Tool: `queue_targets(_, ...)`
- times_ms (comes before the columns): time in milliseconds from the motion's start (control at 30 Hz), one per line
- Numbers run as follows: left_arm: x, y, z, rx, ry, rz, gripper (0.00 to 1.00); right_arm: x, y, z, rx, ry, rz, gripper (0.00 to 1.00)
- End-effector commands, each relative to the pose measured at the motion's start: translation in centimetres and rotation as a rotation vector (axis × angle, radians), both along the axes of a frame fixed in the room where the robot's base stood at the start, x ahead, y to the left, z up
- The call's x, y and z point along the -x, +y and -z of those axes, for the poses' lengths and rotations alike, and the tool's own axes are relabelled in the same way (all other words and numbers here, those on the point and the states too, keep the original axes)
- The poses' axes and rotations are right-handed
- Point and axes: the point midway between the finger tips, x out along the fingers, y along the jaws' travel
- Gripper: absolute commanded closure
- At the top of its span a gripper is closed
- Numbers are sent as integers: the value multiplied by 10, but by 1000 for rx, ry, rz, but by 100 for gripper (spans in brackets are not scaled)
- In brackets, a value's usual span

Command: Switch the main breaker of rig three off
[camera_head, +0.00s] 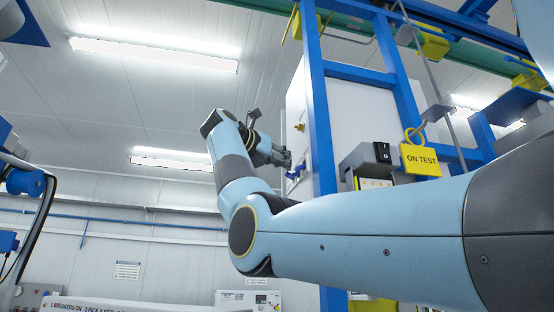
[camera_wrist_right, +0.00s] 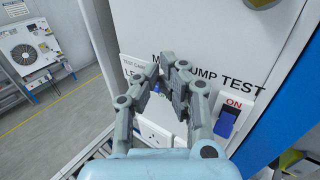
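A white cabinet (camera_head: 297,103) stands in a blue frame in the head view. The wrist view shows its white panel (camera_wrist_right: 190,25), lettered partly "PUMP TEST". A blue rocker switch (camera_wrist_right: 227,123) marked "ON" in red sits at the panel's lower right. My right gripper (camera_wrist_right: 169,66) is in front of the panel, left of the switch. Its fingertips are slightly apart with nothing seen between them; whether they touch the panel is unclear. The right gripper (camera_head: 285,158) also shows beside the cabinet in the head view. No rig number is readable. My left gripper is out of view.
A white socket plate (camera_wrist_right: 153,133) is below the fingers. A grey box with a black switch (camera_head: 383,152) and a yellow "ON TEST" tag (camera_head: 420,160) are right of the cabinet. Blue frame posts (camera_head: 319,110) border it. Open floor (camera_wrist_right: 60,110) lies left of the panel.

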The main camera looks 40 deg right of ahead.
Motion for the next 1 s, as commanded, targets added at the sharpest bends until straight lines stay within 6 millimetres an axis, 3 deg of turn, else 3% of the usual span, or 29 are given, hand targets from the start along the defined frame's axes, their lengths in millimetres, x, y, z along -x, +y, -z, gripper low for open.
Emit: queue_targets(1000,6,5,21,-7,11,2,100,-2,-2,32,-2,5,0,100)
